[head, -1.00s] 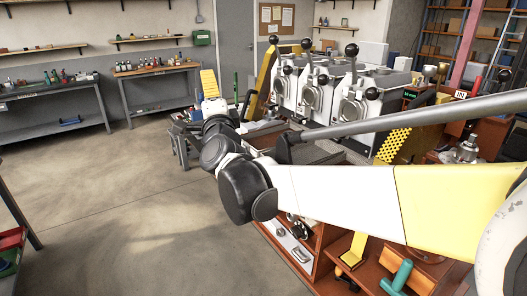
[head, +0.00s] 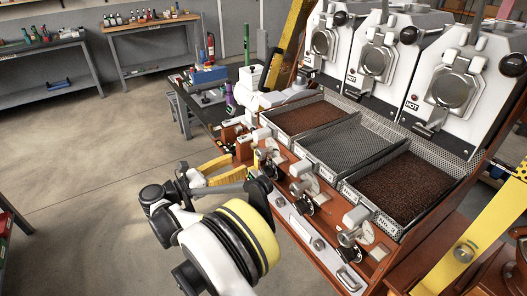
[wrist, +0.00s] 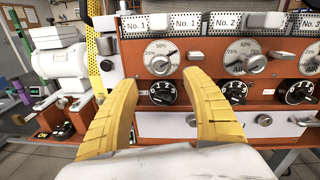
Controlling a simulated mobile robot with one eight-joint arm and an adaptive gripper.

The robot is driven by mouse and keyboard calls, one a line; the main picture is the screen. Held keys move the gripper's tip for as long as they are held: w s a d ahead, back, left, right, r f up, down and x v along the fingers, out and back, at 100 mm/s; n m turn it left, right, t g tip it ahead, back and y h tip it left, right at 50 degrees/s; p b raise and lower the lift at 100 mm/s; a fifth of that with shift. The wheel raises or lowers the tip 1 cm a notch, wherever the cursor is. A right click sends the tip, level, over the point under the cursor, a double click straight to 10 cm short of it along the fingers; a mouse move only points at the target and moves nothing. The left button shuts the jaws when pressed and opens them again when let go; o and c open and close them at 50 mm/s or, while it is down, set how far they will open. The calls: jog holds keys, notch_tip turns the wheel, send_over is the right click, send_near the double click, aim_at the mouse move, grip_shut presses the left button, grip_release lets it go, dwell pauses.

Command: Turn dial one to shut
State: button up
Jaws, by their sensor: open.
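Dial one, a white round plate with percent marks and a metal knob, sits on the red-brown panel under the No. 1 labels (wrist: 181,22). In the wrist view dial one (wrist: 163,58) lies ahead between my fingers, which are apart from it. "50%" shows at its top; I cannot read any shut mark or tell exactly where its pointer stands. My gripper (wrist: 160,85) is open and empty, with yellow fingers spread. In the head view my gripper (head: 226,171) is in front of the panel's left end, and dial one (head: 264,156) is partly hidden.
A black numbered knob (wrist: 162,92) sits below dial one. Dial two (wrist: 245,58) is to its right. Perforated trays (head: 345,146), two with brown beans, lie above the panel. White roasters marked HOT (head: 377,55) stand behind. Open floor lies left.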

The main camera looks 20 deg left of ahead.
aim_at(257, 155)
jog(key=b+x, duration=0.2)
jog(key=x, duration=0.6)
jog(key=shift+s+d, duration=0.1)
jog(key=shift+w+d, duration=0.3)
jog(key=shift+w, duration=0.3)
jog(key=shift+r, duration=0.1)
jog(key=c, duration=1.2)
